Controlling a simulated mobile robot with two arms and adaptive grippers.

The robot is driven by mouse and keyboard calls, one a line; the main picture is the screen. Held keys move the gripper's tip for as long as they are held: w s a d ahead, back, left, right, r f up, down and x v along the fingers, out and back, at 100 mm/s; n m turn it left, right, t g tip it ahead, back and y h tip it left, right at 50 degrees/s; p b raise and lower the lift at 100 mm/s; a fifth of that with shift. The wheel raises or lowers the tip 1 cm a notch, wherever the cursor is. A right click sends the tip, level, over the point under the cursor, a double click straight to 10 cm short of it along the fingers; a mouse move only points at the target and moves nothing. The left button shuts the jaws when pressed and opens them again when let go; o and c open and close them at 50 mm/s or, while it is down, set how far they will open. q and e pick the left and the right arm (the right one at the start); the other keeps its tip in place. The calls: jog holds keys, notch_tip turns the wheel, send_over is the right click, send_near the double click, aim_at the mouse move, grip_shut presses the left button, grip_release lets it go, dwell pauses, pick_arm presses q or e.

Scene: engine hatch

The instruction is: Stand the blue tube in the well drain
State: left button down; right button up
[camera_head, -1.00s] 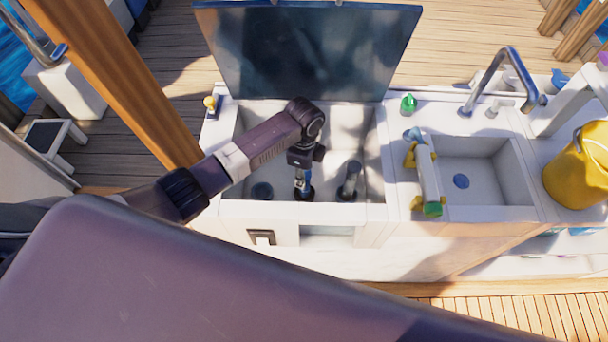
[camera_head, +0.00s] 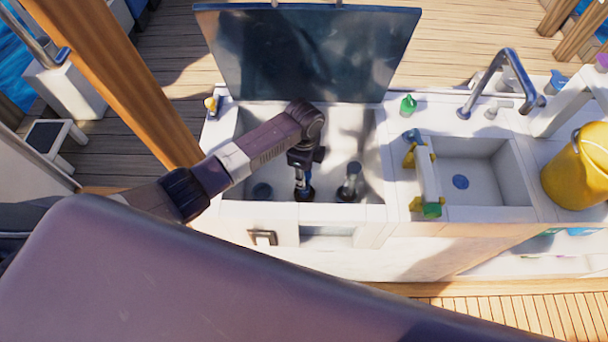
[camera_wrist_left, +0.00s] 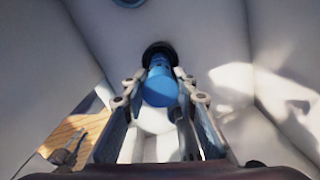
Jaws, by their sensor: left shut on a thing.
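The blue tube (camera_wrist_left: 160,88) stands between the fingers of my left gripper (camera_wrist_left: 160,98) in the left wrist view. The gripper is shut on it. The tube's far end meets a dark round drain (camera_wrist_left: 158,50) in the well floor; whether it is seated inside is hidden. In the head view my left gripper (camera_head: 301,178) points down into the open well (camera_head: 345,130), with a bit of blue showing between its fingers, above a dark ring (camera_head: 304,194). My right gripper is not in view.
The raised hatch lid (camera_head: 310,50) stands behind the well.

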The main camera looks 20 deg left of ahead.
pick_arm(q)
jog(key=shift+p, duration=0.35)
dwell(0.4)
jog(key=shift+f+b, duration=0.45)
jog(key=shift+f, duration=0.15)
dwell(0.3)
jog(key=c, duration=1.8)
grip_release()
notch_tip(320, 180, up, 6)
jog(key=p, duration=0.5)
jog(key=shift+f+p, duration=0.25)
jog(key=shift+p, duration=0.15)
notch_tip(320, 180, up, 6)
jog(key=p, duration=0.5)
jog(key=shift+f+p, duration=0.2)
jog(key=shift+p, duration=0.15)
jog(key=shift+f, duration=0.1)
